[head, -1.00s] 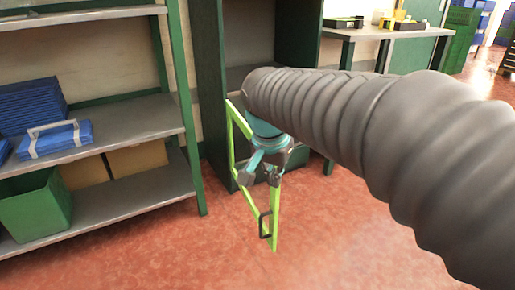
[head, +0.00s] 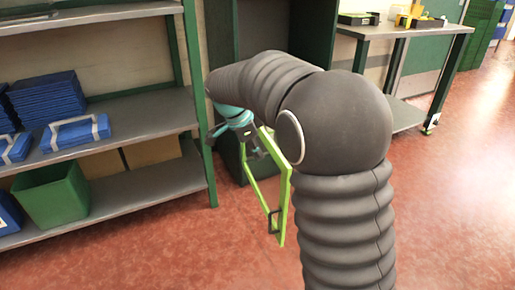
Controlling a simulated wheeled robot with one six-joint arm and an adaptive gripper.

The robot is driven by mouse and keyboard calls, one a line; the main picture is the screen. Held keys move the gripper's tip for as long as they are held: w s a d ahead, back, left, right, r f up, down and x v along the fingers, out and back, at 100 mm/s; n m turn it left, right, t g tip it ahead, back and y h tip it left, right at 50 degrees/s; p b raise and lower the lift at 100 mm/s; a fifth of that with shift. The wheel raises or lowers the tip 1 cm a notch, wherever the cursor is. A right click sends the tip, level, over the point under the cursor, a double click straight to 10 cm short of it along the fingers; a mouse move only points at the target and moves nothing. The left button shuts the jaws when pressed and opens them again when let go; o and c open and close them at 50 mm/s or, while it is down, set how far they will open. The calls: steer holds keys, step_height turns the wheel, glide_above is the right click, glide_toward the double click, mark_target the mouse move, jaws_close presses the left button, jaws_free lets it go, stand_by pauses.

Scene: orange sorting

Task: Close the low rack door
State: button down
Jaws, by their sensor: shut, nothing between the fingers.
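The low rack door (head: 284,205) is a bright yellow-green frame with a dark handle (head: 273,221) near its lower free corner. It stands open in the head view, sticking out from the dark green rack (head: 228,165) towards me. My arm hides part of its top and the rack's opening. My gripper (head: 258,152), below the teal wrist, is shut and empty. It is at the upper part of the door frame, above and left of the handle. I cannot tell whether it touches the door.
A grey shelf unit (head: 150,112) with green posts stands close on the left, holding blue crates (head: 45,100) and a green bin (head: 52,196). A workbench (head: 408,30) stands at the back right. The red floor in front is clear.

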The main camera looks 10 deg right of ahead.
steer(key=w+d+f, duration=0.1)
steer(key=d+f, duration=0.5)
steer(key=shift+d, duration=0.15)
steer(key=shift+d, duration=0.1)
stand_by(0.3)
